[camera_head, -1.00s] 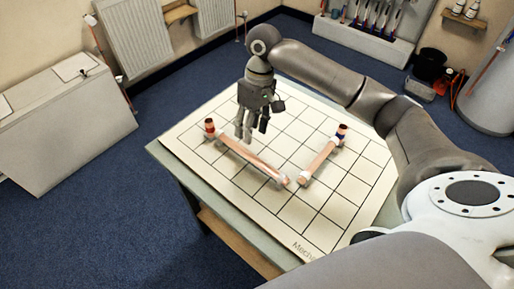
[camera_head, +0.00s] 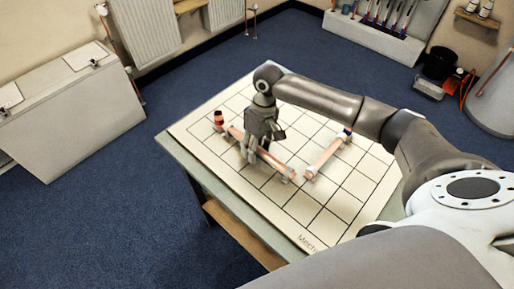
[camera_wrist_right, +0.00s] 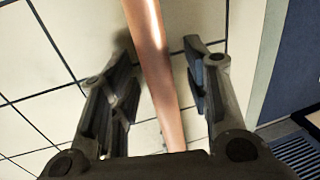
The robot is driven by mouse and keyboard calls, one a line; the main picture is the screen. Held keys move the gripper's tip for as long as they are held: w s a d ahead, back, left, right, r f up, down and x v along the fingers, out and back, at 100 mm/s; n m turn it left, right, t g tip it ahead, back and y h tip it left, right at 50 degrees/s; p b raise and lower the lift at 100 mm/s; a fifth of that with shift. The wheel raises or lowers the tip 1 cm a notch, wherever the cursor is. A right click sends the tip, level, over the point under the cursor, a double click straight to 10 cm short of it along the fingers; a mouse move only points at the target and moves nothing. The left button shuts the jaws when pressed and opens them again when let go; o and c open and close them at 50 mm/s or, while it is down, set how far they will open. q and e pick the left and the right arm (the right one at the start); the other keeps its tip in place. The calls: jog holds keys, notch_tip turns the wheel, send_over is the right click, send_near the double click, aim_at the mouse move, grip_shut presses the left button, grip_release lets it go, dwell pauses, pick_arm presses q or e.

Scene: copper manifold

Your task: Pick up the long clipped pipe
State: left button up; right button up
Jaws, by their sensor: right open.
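The long clipped pipe (camera_head: 272,160) is copper and lies on the gridded board on the table, with a dark red end piece (camera_head: 219,119) at its far left and a pale clip near its right end. In the right wrist view the copper pipe (camera_wrist_right: 152,55) runs between the two open fingers. My right gripper (camera_head: 248,156) is over the pipe in the head view, fingers pointing down; it also shows in the right wrist view (camera_wrist_right: 160,88), open, one finger either side of the pipe. Part of the pipe is hidden behind the gripper. My left gripper is not in view.
A shorter copper pipe (camera_head: 325,156) with a blue-banded end lies on the board to the right, close to the long pipe's right end. The gridded board (camera_head: 345,205) is clear toward its front. Blue carpet surrounds the table.

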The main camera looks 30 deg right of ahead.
grip_shut()
jog(key=shift+r, duration=0.15)
